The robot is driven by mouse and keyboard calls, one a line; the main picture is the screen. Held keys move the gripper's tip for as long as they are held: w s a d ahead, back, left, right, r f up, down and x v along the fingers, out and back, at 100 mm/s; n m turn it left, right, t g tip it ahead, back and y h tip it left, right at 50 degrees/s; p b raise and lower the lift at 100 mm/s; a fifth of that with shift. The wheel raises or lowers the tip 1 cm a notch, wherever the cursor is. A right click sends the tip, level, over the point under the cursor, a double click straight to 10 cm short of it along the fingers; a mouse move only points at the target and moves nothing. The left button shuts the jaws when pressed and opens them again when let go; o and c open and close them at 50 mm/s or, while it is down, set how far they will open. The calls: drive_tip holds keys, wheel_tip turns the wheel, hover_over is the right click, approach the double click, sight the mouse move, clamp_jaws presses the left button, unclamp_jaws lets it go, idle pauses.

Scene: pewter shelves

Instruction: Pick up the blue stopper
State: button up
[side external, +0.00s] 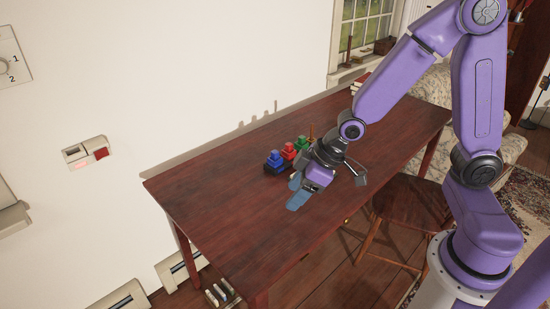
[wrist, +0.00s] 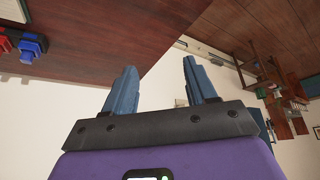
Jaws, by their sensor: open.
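The blue stopper (side external: 274,159) stands at the near left end of a row on a dark rack on the table. In the wrist view the blue stopper (wrist: 32,45) shows at the upper left, well outside the fingers. My gripper (side external: 294,192) has blue-grey fingers and is above the table, in front and to the right of the blue stopper in the side view. In the wrist view my gripper (wrist: 159,66) is open with nothing between its fingers.
A red stopper (side external: 289,150) and a green stopper (side external: 303,143) stand beside the blue one. A thin brownish piece (side external: 311,132) is at the far end. The table (side external: 215,190) is clear at its left. A wall runs behind it, and a wooden chair (side external: 400,205) stands in front.

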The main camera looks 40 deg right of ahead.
drive_tip(key=w+d+f+m+t, duration=0.1)
drive_tip(key=w+d+f+t, duration=0.1)
drive_tip(key=w, duration=0.3)
drive_tip(key=w+d+f+m+t, duration=0.1)
drive_tip(key=w+d+f+m, duration=0.15)
drive_tip(key=w, duration=0.25)
drive_tip(key=m+t+h, duration=0.3)
drive_tip(key=m+t, duration=0.2)
drive_tip(key=t, duration=0.2)
approach(276, 152)
drive_tip(key=shift+n, duration=0.25)
drive_tip(key=shift+x, duration=6.1)
drive_tip(key=c, duration=1)
